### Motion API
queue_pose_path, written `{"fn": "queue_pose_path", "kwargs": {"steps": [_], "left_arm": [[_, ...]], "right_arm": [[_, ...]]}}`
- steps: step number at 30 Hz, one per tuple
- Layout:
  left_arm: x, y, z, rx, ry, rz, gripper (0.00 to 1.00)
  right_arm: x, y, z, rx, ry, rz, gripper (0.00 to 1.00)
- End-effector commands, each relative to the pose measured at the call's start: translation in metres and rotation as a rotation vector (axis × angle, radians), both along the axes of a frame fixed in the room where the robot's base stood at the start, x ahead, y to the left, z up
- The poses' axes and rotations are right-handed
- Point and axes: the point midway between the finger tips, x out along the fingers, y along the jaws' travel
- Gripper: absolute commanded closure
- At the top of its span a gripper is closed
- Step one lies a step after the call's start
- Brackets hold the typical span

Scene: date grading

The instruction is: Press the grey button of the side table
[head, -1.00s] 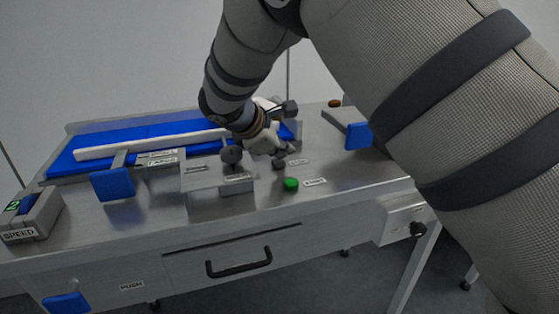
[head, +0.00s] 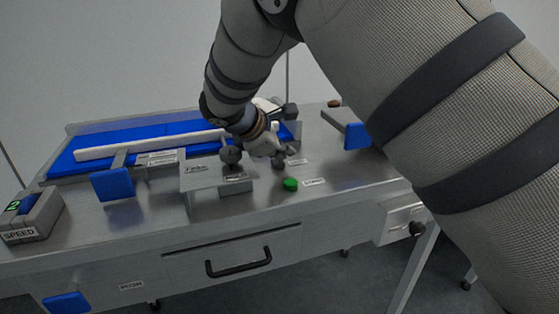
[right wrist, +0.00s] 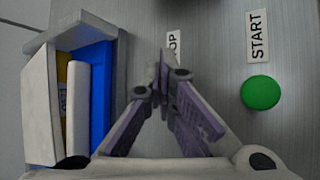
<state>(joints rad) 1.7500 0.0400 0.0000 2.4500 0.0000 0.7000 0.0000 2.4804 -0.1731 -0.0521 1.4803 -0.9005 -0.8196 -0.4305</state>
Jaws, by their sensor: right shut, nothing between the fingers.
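The side table (head: 340,187) has a green button (head: 290,184) with a label beside it; in the right wrist view the green button (right wrist: 260,93) is marked START. The grey button (head: 278,163) is a small dark shape just behind the green one, next to another label. My right gripper (head: 284,153) is shut and empty, pointing down at the grey button; I cannot tell whether it touches it. In the right wrist view the shut fingertips (right wrist: 163,72) lie at the lower end of a label ending in OP and hide the grey button. My left gripper is not in view.
A blue belt (head: 130,137) with a pale bar lies at the back left. A dark round knob (head: 231,155) stands left of my right gripper. A SPEED box (head: 32,218) is at the left edge, and a drawer handle (head: 238,268) is on the front.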

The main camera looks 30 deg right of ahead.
Motion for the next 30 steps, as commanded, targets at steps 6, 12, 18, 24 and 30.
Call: {"fn": "queue_pose_path", "kwargs": {"steps": [6,12,18,24,30], "left_arm": [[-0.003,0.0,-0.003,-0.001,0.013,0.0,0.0],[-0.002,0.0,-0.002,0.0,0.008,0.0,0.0],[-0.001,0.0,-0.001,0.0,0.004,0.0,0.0],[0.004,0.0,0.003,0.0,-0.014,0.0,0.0],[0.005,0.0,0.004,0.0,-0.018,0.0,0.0]], "right_arm": [[0.001,0.008,-0.015,0.012,0.033,0.011,1.0],[0.003,0.01,-0.006,0.012,0.028,0.01,1.0],[0.004,0.01,-0.001,0.012,0.017,0.01,1.0],[0.005,0.01,0.023,0.011,0.007,0.01,1.0],[0.004,0.007,0.044,0.006,0.009,0.007,1.0]]}}
